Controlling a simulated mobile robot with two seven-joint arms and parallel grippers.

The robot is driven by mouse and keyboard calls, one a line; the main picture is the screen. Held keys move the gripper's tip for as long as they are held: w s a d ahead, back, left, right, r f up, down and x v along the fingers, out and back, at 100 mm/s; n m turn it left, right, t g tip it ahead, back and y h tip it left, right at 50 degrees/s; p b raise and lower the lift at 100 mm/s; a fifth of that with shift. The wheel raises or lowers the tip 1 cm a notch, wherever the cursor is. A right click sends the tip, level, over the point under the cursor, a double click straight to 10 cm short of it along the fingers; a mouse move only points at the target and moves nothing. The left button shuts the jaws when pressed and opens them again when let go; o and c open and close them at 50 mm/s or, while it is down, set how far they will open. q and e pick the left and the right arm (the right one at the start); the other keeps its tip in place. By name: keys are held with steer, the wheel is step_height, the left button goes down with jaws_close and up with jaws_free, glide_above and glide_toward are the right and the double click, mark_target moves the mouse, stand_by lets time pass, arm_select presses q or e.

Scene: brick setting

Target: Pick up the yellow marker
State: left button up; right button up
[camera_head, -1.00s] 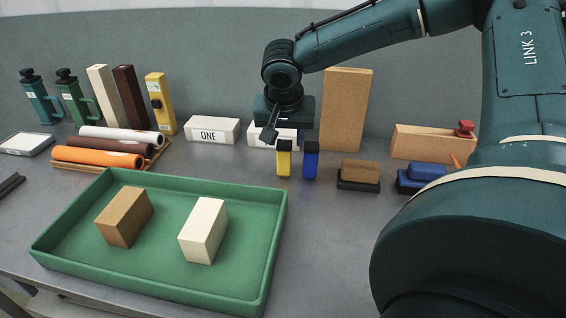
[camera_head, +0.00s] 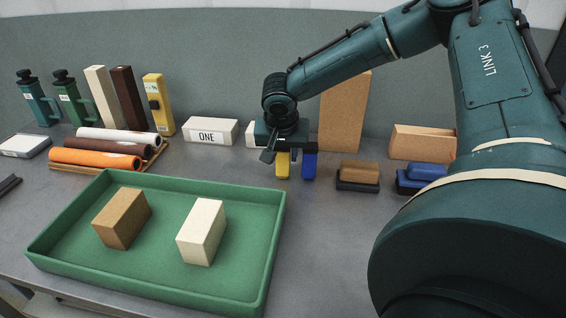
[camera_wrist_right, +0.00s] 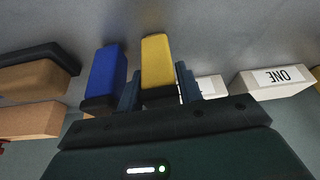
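The yellow marker (camera_head: 283,166) stands upright on the grey table, left of the blue marker (camera_head: 309,166). My right gripper (camera_head: 282,152) is low over the yellow marker, hiding its top in the head view. In the right wrist view, the yellow marker (camera_wrist_right: 158,62) lies between the two fingers of the right gripper (camera_wrist_right: 159,88), one on each side of its dark cap. The fingers look apart, and a firm grip does not show. The blue marker (camera_wrist_right: 105,72) is just outside the finger on its side. My left gripper is not in view.
A white block labelled ONE (camera_head: 210,131) and a tall tan block (camera_head: 345,112) stand behind. A brown-topped eraser-like block (camera_head: 358,174) is to the right. A green tray (camera_head: 160,272) with two blocks is at front left. The table in front of the markers is clear.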

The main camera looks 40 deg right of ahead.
steer(key=c, duration=0.5)
step_height(320, 180, up, 10)
steer(key=shift+p, duration=0.65)
